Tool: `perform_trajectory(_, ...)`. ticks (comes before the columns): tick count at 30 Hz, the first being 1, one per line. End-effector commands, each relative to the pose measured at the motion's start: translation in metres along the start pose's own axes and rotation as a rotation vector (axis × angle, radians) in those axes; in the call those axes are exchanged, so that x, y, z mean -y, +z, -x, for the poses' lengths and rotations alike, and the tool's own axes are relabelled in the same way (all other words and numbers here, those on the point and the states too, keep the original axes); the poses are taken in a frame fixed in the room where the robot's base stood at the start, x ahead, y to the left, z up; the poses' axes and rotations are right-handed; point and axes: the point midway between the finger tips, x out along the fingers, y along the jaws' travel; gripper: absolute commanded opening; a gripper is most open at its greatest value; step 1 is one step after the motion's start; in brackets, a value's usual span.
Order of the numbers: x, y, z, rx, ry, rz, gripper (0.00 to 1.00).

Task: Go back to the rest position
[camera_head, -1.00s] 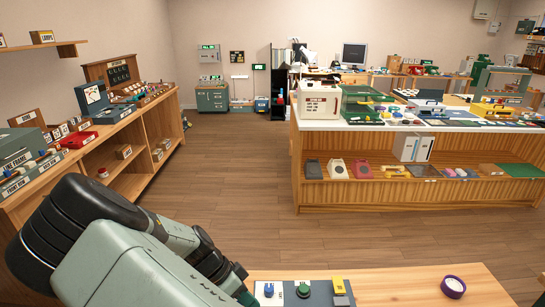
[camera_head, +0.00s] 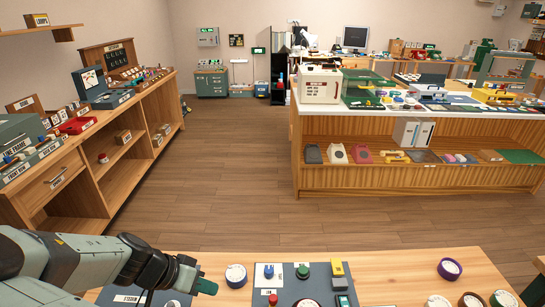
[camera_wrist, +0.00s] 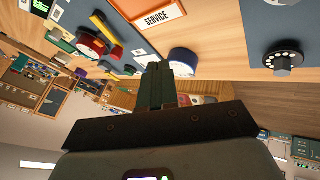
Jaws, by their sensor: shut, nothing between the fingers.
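My gripper (camera_head: 207,287) shows at the lower left of the head view, at the end of my green-grey arm. It is above the near wooden table, to the left of a white round dial (camera_head: 236,275). In the wrist view my gripper (camera_wrist: 156,72) is shut with nothing between its fingers.
On the near table, a blue-grey panel (camera_head: 318,283) carries knobs and a yellow switch. A purple-rimmed roll (camera_head: 449,269) and several round pieces lie at right. A wooden cabinet (camera_head: 90,175) stands left and a long counter (camera_head: 410,128) right. Open floor (camera_head: 230,180) lies between.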

Motion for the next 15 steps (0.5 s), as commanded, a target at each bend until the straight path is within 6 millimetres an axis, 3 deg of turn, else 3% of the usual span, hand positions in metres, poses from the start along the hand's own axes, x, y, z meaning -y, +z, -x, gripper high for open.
perform_trajectory(6, 0.001, 0.000, 0.031, 0.000, -0.002, 0.000, 0.00)
perform_trajectory(15, 0.000, 0.000, 0.042, 0.000, 0.001, -0.001, 0.00)
